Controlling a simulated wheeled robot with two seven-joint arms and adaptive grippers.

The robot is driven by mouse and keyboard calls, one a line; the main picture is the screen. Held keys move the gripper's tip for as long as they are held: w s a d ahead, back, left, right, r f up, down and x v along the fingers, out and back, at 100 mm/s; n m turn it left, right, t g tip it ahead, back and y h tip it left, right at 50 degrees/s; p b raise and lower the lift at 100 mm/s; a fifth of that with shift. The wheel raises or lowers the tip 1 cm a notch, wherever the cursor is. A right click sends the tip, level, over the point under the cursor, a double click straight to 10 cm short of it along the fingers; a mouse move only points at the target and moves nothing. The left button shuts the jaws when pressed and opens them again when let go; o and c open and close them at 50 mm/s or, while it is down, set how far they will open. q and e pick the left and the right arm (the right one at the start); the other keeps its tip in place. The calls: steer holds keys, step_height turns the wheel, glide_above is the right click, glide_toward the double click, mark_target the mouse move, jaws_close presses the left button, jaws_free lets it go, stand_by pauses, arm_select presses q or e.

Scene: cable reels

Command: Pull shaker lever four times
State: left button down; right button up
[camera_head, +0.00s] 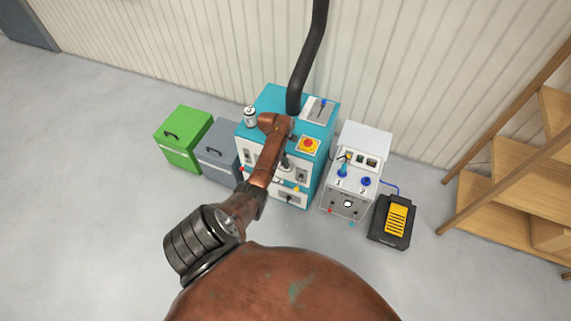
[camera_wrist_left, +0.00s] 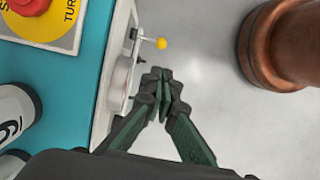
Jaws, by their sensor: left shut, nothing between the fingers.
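The teal machine (camera_head: 272,98) stands against the wall. A small lever with a yellow ball knob (camera_wrist_left: 161,43) sticks out from its white front panel (camera_wrist_left: 118,75) in the left wrist view. I cannot tell for sure that this is the shaker lever. My left gripper (camera_head: 284,167) is in front of the machine; in the left wrist view its fingertips (camera_wrist_left: 163,82) are together and empty, beside the panel and apart from the yellow knob. My arm hides part of the machine's front in the head view. My right gripper is not in view.
A red stop button (camera_head: 308,145) on yellow and a can (camera_head: 250,117) are on the machine's top. A green box (camera_head: 183,138) and a grey box (camera_head: 218,150) stand left. A white control unit (camera_head: 365,138), a black-yellow pedal (camera_head: 396,220) and wooden shelves (camera_head: 500,180) stand right.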

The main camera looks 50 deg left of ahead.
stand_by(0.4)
arm_select(q)
steer(key=s+a+f+t+y+b, duration=0.35)
steer(key=a+f+b, duration=0.4)
steer(key=f, duration=0.25)
steer(key=s+d+f+m+t+b, duration=0.1)
steer(key=s+d+f+t+b, duration=0.2)
steer(key=d, duration=0.4)
steer(key=shift+d+f+t+b, duration=0.35)
steer(key=shift+f+t+b, duration=0.25)
steer(key=shift+t, duration=0.25)
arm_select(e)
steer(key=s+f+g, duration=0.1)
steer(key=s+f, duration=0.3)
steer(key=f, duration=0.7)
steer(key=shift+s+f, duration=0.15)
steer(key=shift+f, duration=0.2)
